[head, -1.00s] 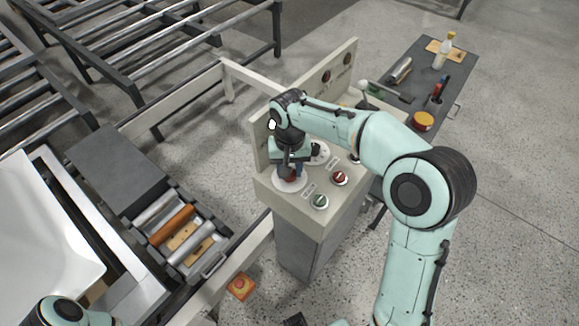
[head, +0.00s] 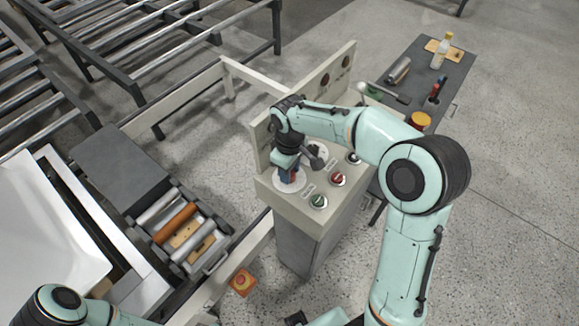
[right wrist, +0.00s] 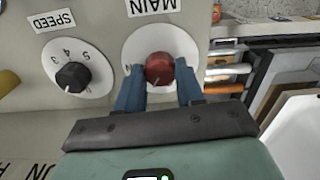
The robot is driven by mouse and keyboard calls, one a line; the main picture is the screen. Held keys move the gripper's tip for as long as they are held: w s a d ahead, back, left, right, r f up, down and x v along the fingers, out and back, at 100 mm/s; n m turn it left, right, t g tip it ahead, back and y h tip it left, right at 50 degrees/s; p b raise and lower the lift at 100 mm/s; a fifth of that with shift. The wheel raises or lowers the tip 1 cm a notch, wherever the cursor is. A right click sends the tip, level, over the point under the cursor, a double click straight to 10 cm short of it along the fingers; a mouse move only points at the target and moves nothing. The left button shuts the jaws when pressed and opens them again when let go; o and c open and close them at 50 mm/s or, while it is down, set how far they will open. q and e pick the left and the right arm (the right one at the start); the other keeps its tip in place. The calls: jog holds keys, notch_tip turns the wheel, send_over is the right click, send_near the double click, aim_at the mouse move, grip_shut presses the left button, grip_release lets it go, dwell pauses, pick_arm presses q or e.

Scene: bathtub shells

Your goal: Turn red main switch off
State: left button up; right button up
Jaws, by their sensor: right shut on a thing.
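The red main switch (right wrist: 160,68) is a round red knob on a white dial under the label MAIN in the right wrist view. Its small pale pointer mark faces down and slightly left in that view. My right gripper (right wrist: 160,78) has its blue fingers on both sides of the knob, shut on it. In the head view my right gripper (head: 290,174) reaches down onto the white dial (head: 287,186) on the control panel and hides most of the knob. My left arm shows at the bottom left, with its gripper out of sight.
The panel (head: 270,193) also carries a red knob (head: 337,179), a green knob (head: 318,201) and a black speed knob (right wrist: 73,76). A tool cart (head: 455,75) stands behind right. A roller tray (head: 185,225) lies to the left.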

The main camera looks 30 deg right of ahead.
pick_arm(q)
jog(key=shift+w+r+p, duration=0.7)
jog(key=shift+w+r, duration=0.1)
jog(key=shift+r, duration=0.25)
pick_arm(e)
jog(key=n, duration=0.6)
jog(key=shift+n, duration=0.3)
jog(key=o, duration=1)
jog(key=shift+o, duration=0.2)
jog(key=shift+r, duration=0.1)
pick_arm(q)
jog(key=shift+w+r+p, duration=0.8)
jog(key=shift+w+r, duration=0.25)
jog(key=shift+r, duration=0.05)
pick_arm(e)
notch_tip(320, 180, up, 13)
pick_arm(q)
jog(key=shift+s, duration=0.1)
